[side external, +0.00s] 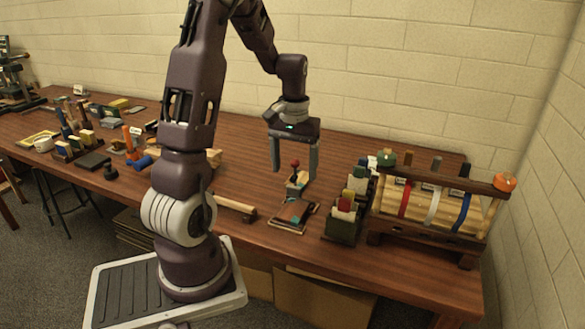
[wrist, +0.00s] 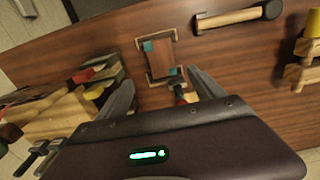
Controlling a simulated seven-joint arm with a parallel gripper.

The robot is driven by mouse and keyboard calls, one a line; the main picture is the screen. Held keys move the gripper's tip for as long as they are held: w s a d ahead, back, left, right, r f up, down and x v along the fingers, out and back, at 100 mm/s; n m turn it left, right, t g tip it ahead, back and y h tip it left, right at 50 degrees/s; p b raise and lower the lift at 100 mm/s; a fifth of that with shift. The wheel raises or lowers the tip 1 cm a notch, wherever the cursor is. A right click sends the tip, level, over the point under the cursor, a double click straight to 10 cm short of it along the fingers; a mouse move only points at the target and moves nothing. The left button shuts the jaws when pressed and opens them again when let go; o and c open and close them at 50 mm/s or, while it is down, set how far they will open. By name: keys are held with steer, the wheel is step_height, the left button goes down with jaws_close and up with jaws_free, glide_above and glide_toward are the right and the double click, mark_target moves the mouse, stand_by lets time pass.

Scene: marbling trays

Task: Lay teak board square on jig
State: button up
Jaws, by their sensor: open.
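A small jig (side external: 273,222) lies flat near the front edge of the table, with pale edges and teal patches. In the wrist view the jig (wrist: 151,80) shows just beyond my fingers, with a brown rectangular panel (wrist: 161,56) between teal corners. The panel looks like the teak board, but I cannot tell whether it is separate from the jig or square on it. My gripper (side external: 294,172) is open, pointing down behind the jig, and also shows in the wrist view (wrist: 162,80).
A dark holder with coloured blocks (side external: 343,228) stands right of the jig, beside a wooden rack (side external: 375,224) with coloured bands. A pale wooden bar (side external: 232,203) with a dark end lies to the left. Several tools and blocks crowd the far left. Bare table (side external: 340,150) lies behind the gripper.

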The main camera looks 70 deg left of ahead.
steer(key=s+d+r+m+t, duration=0.25)
steer(key=d+r, duration=0.35)
steer(key=d, duration=0.4)
steer(key=s+d+r+m+t, duration=0.1)
steer(key=s+d+r+m, duration=0.1)
steer(key=d+r+m, duration=0.5)
steer(key=s+d+t, duration=0.2)
steer(key=s+d, duration=0.5)
steer(key=d, duration=0.1)
steer(key=shift+s, duration=0.2)
steer(key=shift+r+n, duration=0.1)
steer(key=shift+n, duration=0.15)
